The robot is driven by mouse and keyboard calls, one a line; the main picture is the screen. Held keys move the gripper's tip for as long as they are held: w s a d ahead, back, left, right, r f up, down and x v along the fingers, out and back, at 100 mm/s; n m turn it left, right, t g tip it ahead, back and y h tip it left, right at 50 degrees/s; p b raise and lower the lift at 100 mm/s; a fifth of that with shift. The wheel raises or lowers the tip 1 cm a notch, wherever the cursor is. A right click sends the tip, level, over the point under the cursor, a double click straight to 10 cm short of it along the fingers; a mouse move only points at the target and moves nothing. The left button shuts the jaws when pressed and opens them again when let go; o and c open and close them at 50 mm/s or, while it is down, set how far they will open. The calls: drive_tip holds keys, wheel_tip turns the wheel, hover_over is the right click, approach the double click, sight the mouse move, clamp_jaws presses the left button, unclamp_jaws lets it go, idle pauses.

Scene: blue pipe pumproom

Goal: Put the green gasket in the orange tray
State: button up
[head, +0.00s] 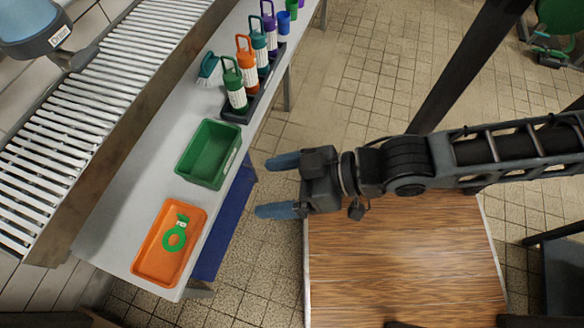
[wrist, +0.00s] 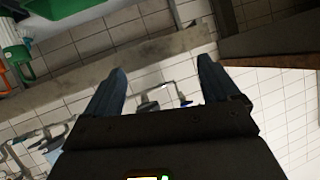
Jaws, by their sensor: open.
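The green gasket (head: 174,238) is a flat ring with a tab that has a white label. It lies inside the orange tray (head: 145,268), which sits on the near end of the grey bench in the head view. My gripper (head: 272,186) is open and empty, with its two blue fingers apart. It is to the right of the bench, above and to the right of the tray in the picture, and touches neither the gasket nor the tray. In the wrist view the fingers (wrist: 160,88) are spread with nothing between them. The gasket does not show there.
A green tray (head: 228,168) sits behind the orange tray on the bench (head: 112,240). Several labelled bottles stand in a dark rack (head: 240,116) farther back, beside a brush (head: 208,70). A roller conveyor (head: 85,110) runs along the left. A wooden surface (head: 400,260) lies below my arm.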

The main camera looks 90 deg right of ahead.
wheel_tip(320, 180, up, 9)
drive_tip(key=s+a+n+t, duration=0.2)
drive_tip(key=shift+s+a+n, duration=0.15)
drive_tip(key=shift+s+n, duration=0.15)
